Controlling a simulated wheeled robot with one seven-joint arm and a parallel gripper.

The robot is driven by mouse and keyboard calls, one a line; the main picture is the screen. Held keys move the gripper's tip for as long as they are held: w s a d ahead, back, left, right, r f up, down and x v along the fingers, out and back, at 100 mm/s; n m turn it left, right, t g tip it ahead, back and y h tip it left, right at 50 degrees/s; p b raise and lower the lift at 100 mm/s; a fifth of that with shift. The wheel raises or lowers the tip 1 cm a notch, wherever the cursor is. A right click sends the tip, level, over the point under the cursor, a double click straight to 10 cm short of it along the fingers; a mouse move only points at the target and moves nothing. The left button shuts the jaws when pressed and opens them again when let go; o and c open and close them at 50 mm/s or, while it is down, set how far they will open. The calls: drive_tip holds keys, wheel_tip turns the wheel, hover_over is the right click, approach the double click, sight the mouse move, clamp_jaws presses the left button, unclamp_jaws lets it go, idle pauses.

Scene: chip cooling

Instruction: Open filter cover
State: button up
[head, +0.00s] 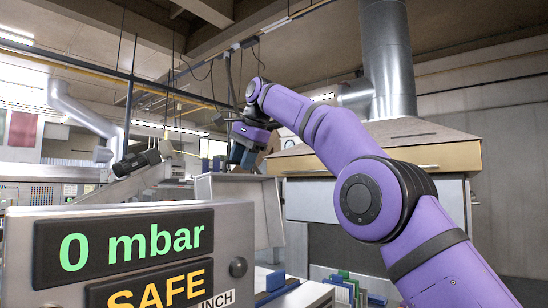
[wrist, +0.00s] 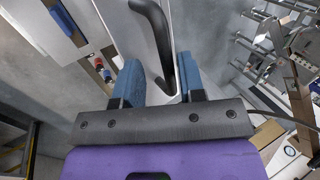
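A black curved handle (wrist: 157,40) shows at the top middle of the wrist view, with its lower end reaching between my fingers. It seems to be fixed to a pale edge or panel, which may be the filter cover; I cannot tell for sure. My gripper (wrist: 160,82) has its two blue fingers spread apart, with the handle's lower part between or just beyond them. I see no clear contact on both sides. In the head view my gripper (head: 243,152) is over a light grey cabinet (head: 225,187); the handle is not discernible there.
A display panel (head: 135,250) reading "0 mbar" and "SAFE" stands at the front left. A wooden-edged hood (head: 400,150) with a metal duct (head: 389,60) is behind my arm. Metal racks (wrist: 275,40) fill the right of the wrist view.

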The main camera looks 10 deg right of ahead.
drive_tip(key=s+d, duration=0.7)
drive_tip(key=shift+s+d, duration=0.4)
idle(0.3)
drive_tip(key=shift+s+d, duration=0.1)
drive_tip(key=c, duration=0.6)
drive_tip(key=s+d+r+t+y, duration=0.1)
drive_tip(key=s+d+r, duration=0.1)
drive_tip(key=s+d+r+t+y, duration=0.1)
drive_tip(key=s+d+r, duration=0.1)
drive_tip(key=s, duration=0.1)
drive_tip(key=s+d+r+t+y, duration=0.1)
drive_tip(key=s+d+r, duration=0.1)
drive_tip(key=d, duration=0.1)
drive_tip(key=shift+s, duration=0.2)
clamp_jaws()
drive_tip(key=w+a+r+x, duration=0.1)
drive_tip(key=r+x, duration=0.1)
drive_tip(key=x, duration=1.1)
drive_tip(key=shift+w+a, duration=0.15)
